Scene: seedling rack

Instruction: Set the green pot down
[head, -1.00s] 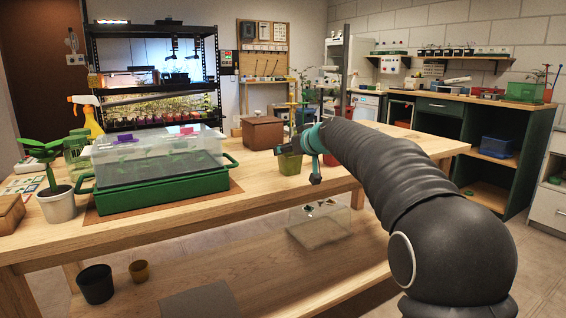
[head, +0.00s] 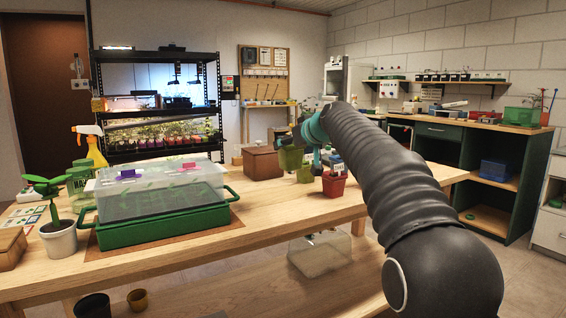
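A second olive-green shape (head: 304,173) shows just right of and below the pot, partly hidden.
A red pot (head: 334,186) with a white label stands on the bench right of the gripper. A brown box (head: 263,163) stands to the left. A green propagator tray (head: 160,228) with a clear lid fills the left side. The bench front between them is clear.

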